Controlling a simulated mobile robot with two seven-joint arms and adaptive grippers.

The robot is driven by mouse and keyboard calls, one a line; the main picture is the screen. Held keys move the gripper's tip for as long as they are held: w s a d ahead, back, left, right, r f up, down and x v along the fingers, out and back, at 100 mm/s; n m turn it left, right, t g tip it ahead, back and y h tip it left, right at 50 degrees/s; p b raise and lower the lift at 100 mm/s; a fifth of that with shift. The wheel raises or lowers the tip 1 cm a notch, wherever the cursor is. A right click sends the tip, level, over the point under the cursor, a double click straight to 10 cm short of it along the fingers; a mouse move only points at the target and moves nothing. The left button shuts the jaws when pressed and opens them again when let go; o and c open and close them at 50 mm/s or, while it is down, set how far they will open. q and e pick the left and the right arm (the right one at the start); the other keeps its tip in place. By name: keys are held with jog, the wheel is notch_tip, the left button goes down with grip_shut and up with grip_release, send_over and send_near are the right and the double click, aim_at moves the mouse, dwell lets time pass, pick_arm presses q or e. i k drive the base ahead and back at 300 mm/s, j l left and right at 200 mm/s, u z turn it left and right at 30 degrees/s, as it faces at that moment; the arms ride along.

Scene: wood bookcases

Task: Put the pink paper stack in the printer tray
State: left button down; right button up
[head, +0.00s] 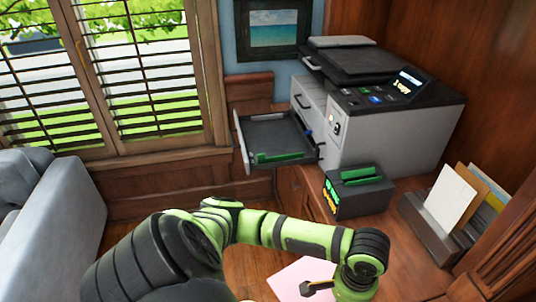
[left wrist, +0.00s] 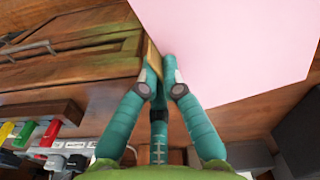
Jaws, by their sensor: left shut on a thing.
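The pink paper stack (head: 292,281) is a flat pale pink sheet shape at the bottom of the head view, partly hidden by my left arm. It fills much of the upper right of the left wrist view (left wrist: 235,45). My left gripper (left wrist: 160,72) has its teal fingers closed at one edge of the stack and is shut on it. The head view shows this gripper (head: 318,287) from above at the bottom edge. The printer tray (head: 240,135) is pulled out on the left side of the grey printer (head: 400,135), with a green guide inside. My right gripper is out of view.
A small black box with green slots (head: 358,190) stands on the wood desk in front of the printer. A grey file holder (head: 435,225) with papers stands at the right. A grey sofa (head: 45,215) is at the left. The space left of the tray looks clear.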

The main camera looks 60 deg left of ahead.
aim_at(274, 142)
jog(key=j+u, duration=0.4)
jog(key=j, duration=1.35)
jog(key=i+j, duration=0.15)
jog(key=j, duration=0.2)
jog(key=i+j+u, duration=0.15)
jog(key=j, duration=0.15)
jog(key=i+j, duration=0.15)
jog(key=j, duration=0.2)
jog(key=u, duration=0.05)
